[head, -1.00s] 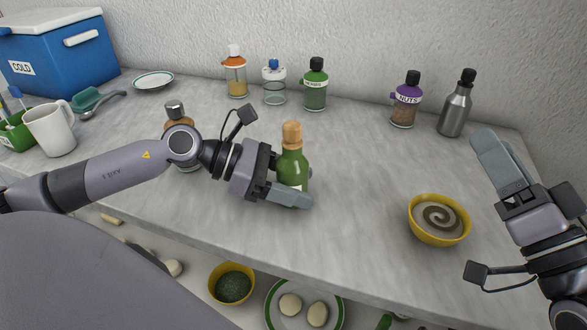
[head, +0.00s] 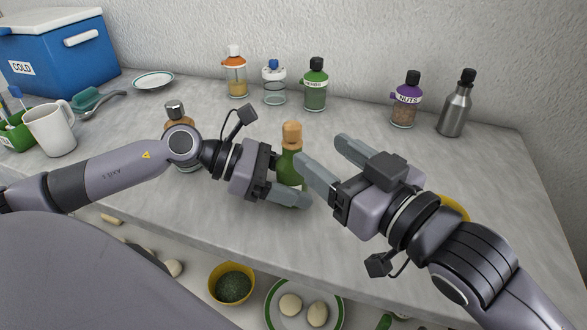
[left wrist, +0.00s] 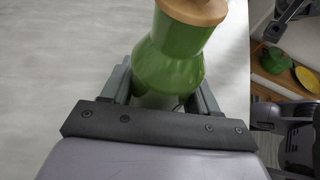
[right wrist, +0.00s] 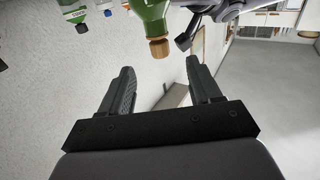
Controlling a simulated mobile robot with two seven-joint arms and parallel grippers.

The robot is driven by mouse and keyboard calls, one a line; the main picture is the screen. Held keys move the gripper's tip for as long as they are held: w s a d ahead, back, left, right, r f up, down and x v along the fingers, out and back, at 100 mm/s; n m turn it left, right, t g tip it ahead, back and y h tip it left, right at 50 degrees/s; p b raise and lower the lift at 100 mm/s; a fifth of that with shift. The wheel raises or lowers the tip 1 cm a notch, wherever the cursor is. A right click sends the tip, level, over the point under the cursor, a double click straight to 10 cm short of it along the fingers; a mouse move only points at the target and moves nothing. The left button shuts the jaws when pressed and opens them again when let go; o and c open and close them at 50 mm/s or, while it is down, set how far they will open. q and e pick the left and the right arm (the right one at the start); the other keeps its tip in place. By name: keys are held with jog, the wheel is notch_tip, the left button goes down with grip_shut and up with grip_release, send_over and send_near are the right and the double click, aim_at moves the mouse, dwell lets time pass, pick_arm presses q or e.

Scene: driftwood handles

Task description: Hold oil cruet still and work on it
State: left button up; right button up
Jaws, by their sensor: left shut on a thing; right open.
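The oil cruet (head: 289,165) is a green bottle with a tan cork-like top (head: 292,134), upright on the counter. My left gripper (head: 300,196) is shut around its lower body, and the left wrist view shows the green cruet (left wrist: 172,62) between the fingers. My right gripper (head: 322,160) is open and empty just right of the cruet, one finger partly covering the bottle in the head view. In the right wrist view the cruet (right wrist: 150,15) shows beyond the open fingers, apart from them.
A yellow bowl (head: 455,207) is mostly hidden behind my right arm.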

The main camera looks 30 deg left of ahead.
aim_at(298, 134)
jog(key=x, duration=0.8)
jog(key=shift+w+a+f, duration=0.1)
jog(key=shift+a, duration=0.1)
jog(key=c, duration=1.1)
jog(key=shift+o, duration=0.6)
